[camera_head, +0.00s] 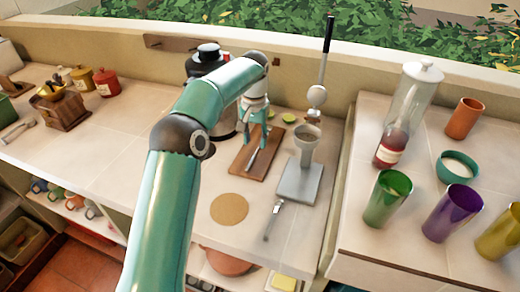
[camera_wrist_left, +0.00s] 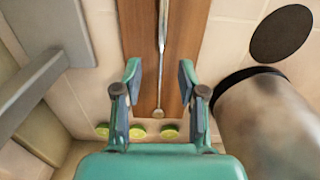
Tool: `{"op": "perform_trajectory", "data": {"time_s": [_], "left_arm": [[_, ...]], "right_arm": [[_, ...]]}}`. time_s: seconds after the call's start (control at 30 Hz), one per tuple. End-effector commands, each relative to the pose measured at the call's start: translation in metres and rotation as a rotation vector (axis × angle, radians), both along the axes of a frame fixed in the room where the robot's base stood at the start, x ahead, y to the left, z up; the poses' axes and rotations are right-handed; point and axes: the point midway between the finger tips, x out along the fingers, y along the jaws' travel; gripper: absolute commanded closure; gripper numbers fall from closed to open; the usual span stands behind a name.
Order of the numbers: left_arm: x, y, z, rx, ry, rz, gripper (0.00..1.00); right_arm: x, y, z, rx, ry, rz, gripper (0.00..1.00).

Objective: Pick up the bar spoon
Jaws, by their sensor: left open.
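The bar spoon (camera_head: 252,159) looks like a thin silver rod lying lengthwise on a brown wooden board (camera_head: 239,165). In the left wrist view the spoon (camera_wrist_left: 162,35) runs down the board (camera_wrist_left: 138,25) to a small round end (camera_wrist_left: 158,113). My left gripper (camera_head: 256,138) is over the far part of the board. In the left wrist view its open fingers (camera_wrist_left: 160,85) stand on either side of the spoon, with nothing between them gripped. Their exact height above the spoon is hard to tell. My right gripper is not in view.
A grey stand with a cup (camera_head: 298,185) is right of the board. Cut limes (camera_head: 288,117) lie behind it. A dark-lidded metal vessel (camera_head: 207,58) is partly hidden by my arm. A round cork mat (camera_head: 229,209) and a silver utensil (camera_head: 273,219) lie in front.

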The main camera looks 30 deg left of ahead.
Motion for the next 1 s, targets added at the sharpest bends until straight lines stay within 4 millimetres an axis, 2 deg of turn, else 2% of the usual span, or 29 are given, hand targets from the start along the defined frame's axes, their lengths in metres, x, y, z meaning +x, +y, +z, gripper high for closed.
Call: {"op": "perform_trajectory", "data": {"time_s": [0.3,0.6,0.67,0.87,1.0], "left_arm": [[0.001,0.003,-0.042,-0.001,0.004,0.0,0.59],[0.001,0.003,-0.049,0.0,0.001,0.0,0.59],[0.001,0.003,-0.048,0.0,0.001,0.0,0.66],[0.001,0.003,-0.048,0.0,0.001,-0.001,0.99],[0.001,0.003,-0.048,0.0,0.001,-0.001,1.0]], "right_arm": [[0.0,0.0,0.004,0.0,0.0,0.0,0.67],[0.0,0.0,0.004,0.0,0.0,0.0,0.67],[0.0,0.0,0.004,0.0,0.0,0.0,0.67],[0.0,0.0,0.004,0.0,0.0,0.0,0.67],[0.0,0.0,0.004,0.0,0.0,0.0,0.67]]}}
